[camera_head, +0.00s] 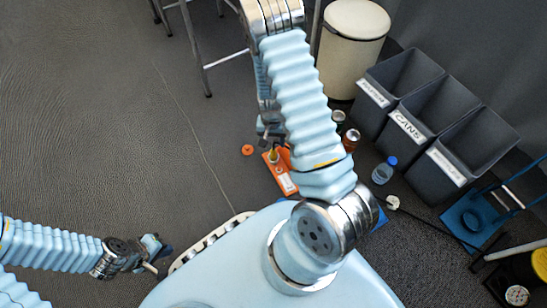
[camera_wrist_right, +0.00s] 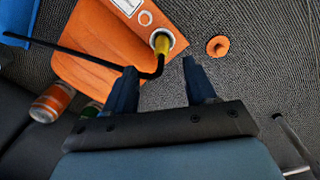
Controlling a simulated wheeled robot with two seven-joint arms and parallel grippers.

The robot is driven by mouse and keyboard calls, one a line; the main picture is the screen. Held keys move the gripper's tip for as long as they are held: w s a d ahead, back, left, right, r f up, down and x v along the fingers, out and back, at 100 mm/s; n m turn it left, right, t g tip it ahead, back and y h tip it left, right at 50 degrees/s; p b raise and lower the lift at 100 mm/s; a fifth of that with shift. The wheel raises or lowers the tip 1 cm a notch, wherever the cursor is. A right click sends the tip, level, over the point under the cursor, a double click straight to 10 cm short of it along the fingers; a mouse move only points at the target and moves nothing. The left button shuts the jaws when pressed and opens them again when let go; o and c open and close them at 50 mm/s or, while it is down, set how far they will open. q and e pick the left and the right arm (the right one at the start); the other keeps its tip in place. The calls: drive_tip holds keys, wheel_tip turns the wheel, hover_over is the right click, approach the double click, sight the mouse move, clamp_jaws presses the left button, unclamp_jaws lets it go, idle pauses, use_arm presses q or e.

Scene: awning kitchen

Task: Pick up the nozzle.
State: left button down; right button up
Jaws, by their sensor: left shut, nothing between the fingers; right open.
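The nozzle seems to be the thin black bent tube with a yellow collar (camera_wrist_right: 161,44) at the orange can's opening. In the right wrist view the tube runs left across the can, and its bend lies between my fingertips. The orange can (camera_wrist_right: 95,48) is on the floor, and it also shows in the head view (camera_head: 284,178). My right gripper (camera_wrist_right: 158,68) is open and empty, its fingers pointing at the collar. I cannot tell if they touch the tube. My left gripper (camera_head: 158,256) is shut and empty at lower left, far from the can.
A round orange cap (camera_wrist_right: 217,46) lies loose on the floor beside the can. An orange-labelled drink can (camera_wrist_right: 52,103) and a clear bottle with a blue cap (camera_head: 383,171) stand nearby. Grey sorting bins (camera_head: 437,151) and a cream waste bin (camera_head: 353,48) stand to the right. Floor at left is clear.

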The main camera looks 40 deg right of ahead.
sight(273, 149)
wheel_tip(273, 149, down, 3)
drive_tip(key=shift+f, duration=0.1)
wheel_tip(273, 149, down, 5)
drive_tip(key=shift+w+f+b, duration=0.1)
drive_tip(key=shift+b, duration=1.15)
clamp_jaws()
